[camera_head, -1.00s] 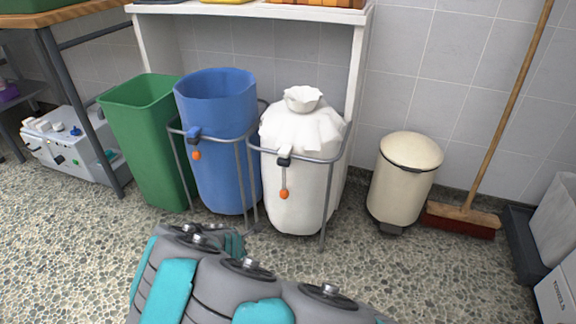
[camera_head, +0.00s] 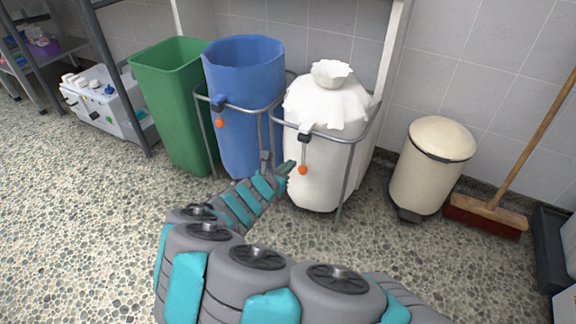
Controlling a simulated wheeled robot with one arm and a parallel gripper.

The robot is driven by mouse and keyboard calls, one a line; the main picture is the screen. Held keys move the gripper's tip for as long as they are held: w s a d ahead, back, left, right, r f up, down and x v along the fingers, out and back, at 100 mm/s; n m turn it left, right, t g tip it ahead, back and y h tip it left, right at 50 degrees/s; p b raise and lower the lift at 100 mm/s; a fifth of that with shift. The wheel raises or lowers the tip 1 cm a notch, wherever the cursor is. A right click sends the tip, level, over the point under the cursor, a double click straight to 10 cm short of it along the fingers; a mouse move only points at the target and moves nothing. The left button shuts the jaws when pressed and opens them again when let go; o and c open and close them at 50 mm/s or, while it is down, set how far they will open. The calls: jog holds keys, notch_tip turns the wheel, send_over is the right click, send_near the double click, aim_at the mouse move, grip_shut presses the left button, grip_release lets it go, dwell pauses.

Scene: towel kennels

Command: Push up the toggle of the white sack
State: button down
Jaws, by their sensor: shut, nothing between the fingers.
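The white sack (camera_head: 325,170) hangs full and gathered at the top in a grey metal ring stand (camera_head: 345,190). Its toggle (camera_head: 303,168) is an orange bead hanging on a cord below a dark clip (camera_head: 304,138) on the stand's front rail. My arm reaches up from the bottom of the head view. My gripper (camera_head: 286,168) is at the sack's lower left front, a little left of the orange bead and at about its height. It looks small and closed, and holds nothing. I cannot tell whether it touches the sack.
A blue sack (camera_head: 245,75) in a like stand with its own orange bead (camera_head: 220,123) is just left. A green bin (camera_head: 175,100) stands further left. A cream pedal bin (camera_head: 432,165) and a broom (camera_head: 490,212) are at right.

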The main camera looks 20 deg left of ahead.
jog(key=shift+a+x, duration=0.3)
jog(key=shift+x, duration=3.65)
jog(key=shift+s+d+r+b, duration=0.1)
jog(key=shift+r+b, duration=0.05)
jog(key=shift+r, duration=0.85)
jog(key=shift+d+r+b, duration=0.15)
jog(key=shift+r, duration=0.8)
jog(key=shift+r+p, duration=0.85)
jog(key=shift+p, duration=0.2)
jog(key=shift+r, duration=0.1)
send_near(301, 141)
jog(key=shift+s+f, duration=0.2)
jog(key=shift+f, duration=0.55)
jog(key=shift+s+f, duration=0.15)
jog(key=shift+f, duration=0.6)
jog(key=shift+s+f, duration=0.2)
jog(key=shift+f, duration=0.55)
